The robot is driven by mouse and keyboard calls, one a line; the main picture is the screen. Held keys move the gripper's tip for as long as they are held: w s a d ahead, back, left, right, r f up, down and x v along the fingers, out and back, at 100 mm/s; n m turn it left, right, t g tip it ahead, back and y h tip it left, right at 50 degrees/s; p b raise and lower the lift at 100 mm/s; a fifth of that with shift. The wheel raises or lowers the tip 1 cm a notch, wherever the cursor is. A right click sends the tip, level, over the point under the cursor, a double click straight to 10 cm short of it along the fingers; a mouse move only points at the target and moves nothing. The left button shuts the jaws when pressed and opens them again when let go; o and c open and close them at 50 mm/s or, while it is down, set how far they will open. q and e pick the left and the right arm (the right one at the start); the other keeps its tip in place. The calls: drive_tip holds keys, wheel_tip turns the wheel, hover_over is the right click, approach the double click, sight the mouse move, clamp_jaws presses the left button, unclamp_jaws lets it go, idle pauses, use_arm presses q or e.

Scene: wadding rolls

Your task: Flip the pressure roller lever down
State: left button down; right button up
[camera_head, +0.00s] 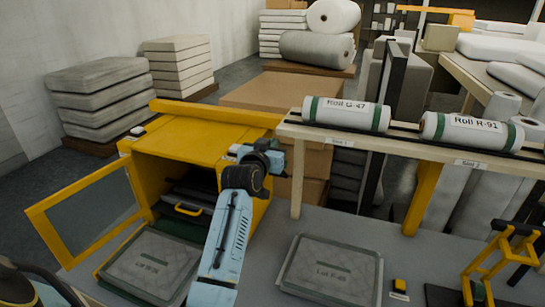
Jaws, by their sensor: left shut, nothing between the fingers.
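A yellow lever-like frame (490,262) with a black bar across its top stands raised at the right edge of the grey table. It looks like the pressure roller lever; part of its mechanism is cut off by the picture edge.
The cabinet's framed door (92,212) stands open to the left. Lidded grey trays lie at the cabinet (150,264) and on the table (332,268). A small yellow block (399,286) lies before the lever.

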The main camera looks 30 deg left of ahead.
use_arm(q)
drive_tip(key=shift+x, duration=0.75)
drive_tip(key=shift+s+d+f, duration=0.1)
drive_tip(key=shift+s+f, duration=0.1)
drive_tip(key=shift+f, duration=0.4)
drive_tip(key=shift+s+f, duration=0.15)
drive_tip(key=shift+f, duration=0.45)
drive_tip(key=shift+s+d+f, duration=0.1)
drive_tip(key=shift+s+f, duration=0.25)
drive_tip(key=shift+f, duration=0.35)
